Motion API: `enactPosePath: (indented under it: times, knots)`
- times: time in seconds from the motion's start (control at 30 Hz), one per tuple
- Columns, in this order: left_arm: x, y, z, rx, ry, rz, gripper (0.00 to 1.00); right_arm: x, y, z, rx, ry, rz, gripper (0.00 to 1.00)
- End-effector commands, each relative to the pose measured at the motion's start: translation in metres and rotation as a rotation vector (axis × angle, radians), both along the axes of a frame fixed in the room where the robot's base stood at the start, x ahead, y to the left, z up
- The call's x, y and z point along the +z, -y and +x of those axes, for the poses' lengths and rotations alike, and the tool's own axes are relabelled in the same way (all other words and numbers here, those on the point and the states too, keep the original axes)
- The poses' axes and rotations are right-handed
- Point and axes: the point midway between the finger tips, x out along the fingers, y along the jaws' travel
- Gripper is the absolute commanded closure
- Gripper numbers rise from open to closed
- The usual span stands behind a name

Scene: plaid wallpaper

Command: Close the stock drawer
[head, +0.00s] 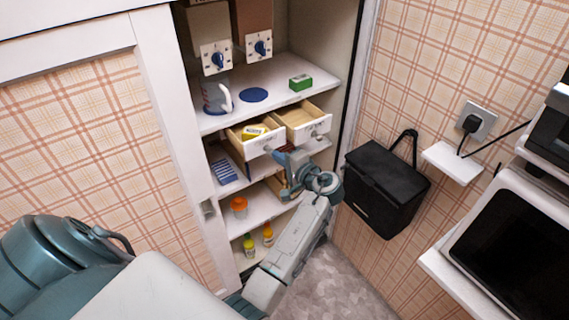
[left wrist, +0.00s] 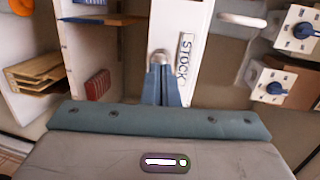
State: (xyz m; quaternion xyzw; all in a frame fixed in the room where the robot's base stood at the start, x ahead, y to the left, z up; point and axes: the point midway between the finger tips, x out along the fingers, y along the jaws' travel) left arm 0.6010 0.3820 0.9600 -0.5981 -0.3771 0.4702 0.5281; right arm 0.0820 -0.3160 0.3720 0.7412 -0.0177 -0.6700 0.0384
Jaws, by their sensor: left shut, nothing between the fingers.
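The stock drawer (head: 263,145) is the left one of two white-fronted drawers under the shelf. It stands pulled out, with a yellow item (head: 254,131) inside. In the left wrist view its white front (left wrist: 200,55) fills the middle, with the STOCK label (left wrist: 184,55) and a round metal knob (left wrist: 158,55). My left gripper (head: 279,157) is in front of this drawer front. Its fingers (left wrist: 162,75) are shut and empty, with the tips right at the knob; whether they touch it I cannot tell. My right gripper is not in view.
The right drawer (head: 318,130) is also open and empty. A mug (head: 213,96) and a green box (head: 300,83) stand on the shelf above. Lower shelves hold an orange item (head: 238,205) and small bottles. A black box (head: 385,190) hangs on the right wall.

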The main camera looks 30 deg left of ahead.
Motion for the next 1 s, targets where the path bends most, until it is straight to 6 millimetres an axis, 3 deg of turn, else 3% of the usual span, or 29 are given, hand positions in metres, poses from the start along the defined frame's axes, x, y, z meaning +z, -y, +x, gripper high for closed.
enactPosePath:
  times: [0.5,0.73,1.0]
  knots:
    - [-0.001,-0.105,0.043,0.001,0.001,0.005,1.0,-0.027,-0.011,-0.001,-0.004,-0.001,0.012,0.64]
    - [-0.001,-0.13,0.054,0.001,0.0,0.002,1.0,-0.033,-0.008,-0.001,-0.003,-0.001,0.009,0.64]
    - [0.001,-0.139,0.057,0.0,0.001,0.003,1.0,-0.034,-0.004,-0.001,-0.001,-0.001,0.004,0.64]
